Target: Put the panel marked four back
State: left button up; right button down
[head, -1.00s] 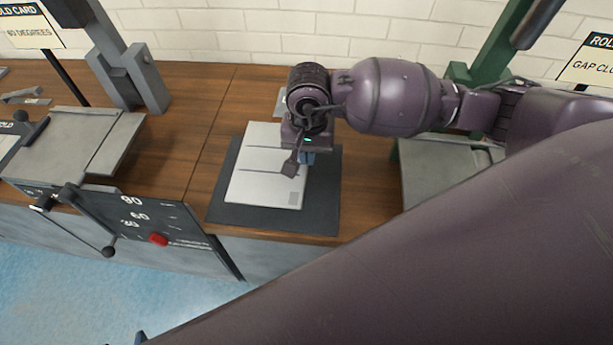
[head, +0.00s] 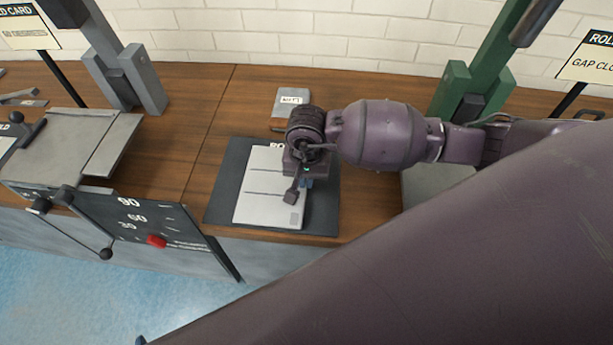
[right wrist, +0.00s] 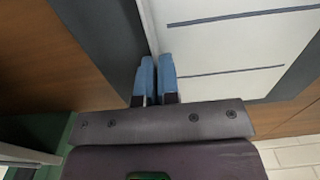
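A light grey panel (head: 262,202) with dark lines and a small grey square in one corner lies on or just above a dark mat (head: 221,203). No number is readable on it. My right gripper (head: 303,183) is at the panel's right side. In the right wrist view the blue fingers (right wrist: 157,78) are close together with the panel's edge (right wrist: 152,30) between them, so it is shut on the panel. A small blue tip at the bottom edge of the head view may be my left gripper (head: 140,340); its state does not show.
A small grey labelled block (head: 290,103) lies behind the mat. A grey plate fixture (head: 75,150) with levers and a dark scale board (head: 150,225) is at left. A green post fixture (head: 480,75) stands at right. Wooden bench is clear left of the mat.

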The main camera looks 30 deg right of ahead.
pick_arm(q)
jog(key=shift+f, duration=0.25)
pick_arm(e)
jog(key=shift+f, duration=0.2)
jog(key=c, duration=1.4)
grip_release()
pick_arm(q)
jog(key=shift+w+r, duration=0.1)
jog(key=shift+r, duration=0.05)
pick_arm(e)
jog(key=shift+o, duration=0.2)
jog(key=shift+r, duration=0.15)
jog(key=shift+w+r, duration=0.1)
jog(key=shift+r, duration=0.2)
pick_arm(q)
jog(key=shift+r, duration=0.3)
pick_arm(e)
notch_tip(320, 180, up, 12)
jog(key=shift+f, duration=0.25)
pick_arm(q)
jog(key=shift+w+r, duration=0.1)
jog(key=shift+w, duration=0.05)
